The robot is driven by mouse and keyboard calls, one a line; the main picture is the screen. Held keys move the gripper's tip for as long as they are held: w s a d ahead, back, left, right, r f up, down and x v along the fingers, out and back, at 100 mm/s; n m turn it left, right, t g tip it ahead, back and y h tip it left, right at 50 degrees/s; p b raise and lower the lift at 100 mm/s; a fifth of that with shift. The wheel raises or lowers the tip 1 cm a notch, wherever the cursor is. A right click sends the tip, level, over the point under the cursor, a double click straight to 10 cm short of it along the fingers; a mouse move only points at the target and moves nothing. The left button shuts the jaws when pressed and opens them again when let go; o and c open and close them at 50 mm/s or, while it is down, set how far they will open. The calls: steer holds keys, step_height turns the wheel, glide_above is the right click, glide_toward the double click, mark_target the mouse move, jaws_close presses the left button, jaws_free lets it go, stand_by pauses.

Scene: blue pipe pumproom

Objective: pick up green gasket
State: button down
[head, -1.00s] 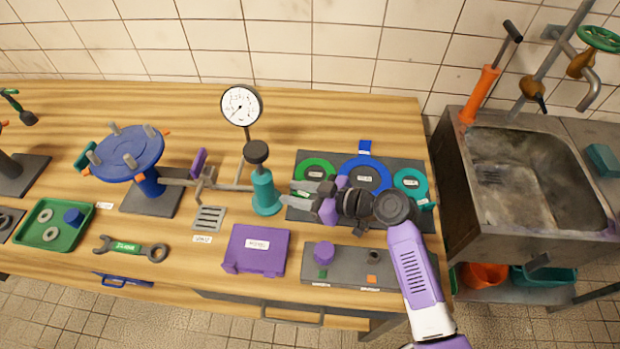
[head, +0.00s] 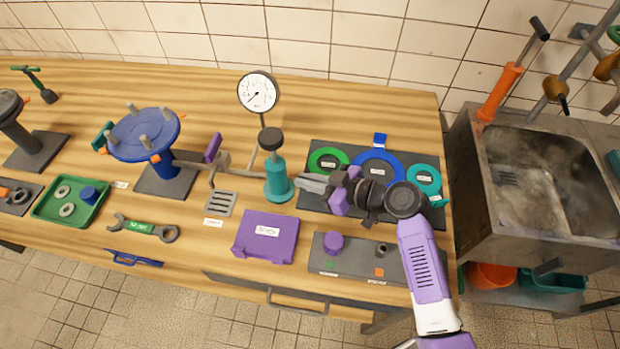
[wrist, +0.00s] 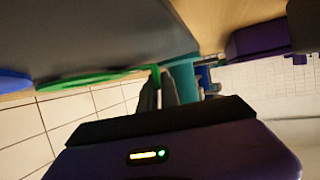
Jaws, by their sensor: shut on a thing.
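The green gasket (head: 328,151) is a flat ring on the dark mat (head: 312,201) at the back right of the bench. It also shows edge-on in the wrist view (wrist: 95,80), with a small tab at the fingertips. My gripper (head: 300,183) reaches in from the right, low over the mat's left edge. In the wrist view my gripper (wrist: 158,80) is shut on the green gasket's tab. Part of the gasket's near side is hidden by my fingers in the head view.
A blue gasket (head: 362,160) and a teal gasket (head: 411,182) lie on the same mat. A teal bottle-shaped pump (head: 278,180) stands just left of my fingertips. A purple box (head: 266,240) and a grey block (head: 350,265) are in front. A sink (head: 550,180) is right.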

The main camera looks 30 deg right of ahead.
step_height(320, 180, up, 20)
steer(key=b, duration=0.1)
steer(key=shift+f, duration=0.25)
stand_by(1.1)
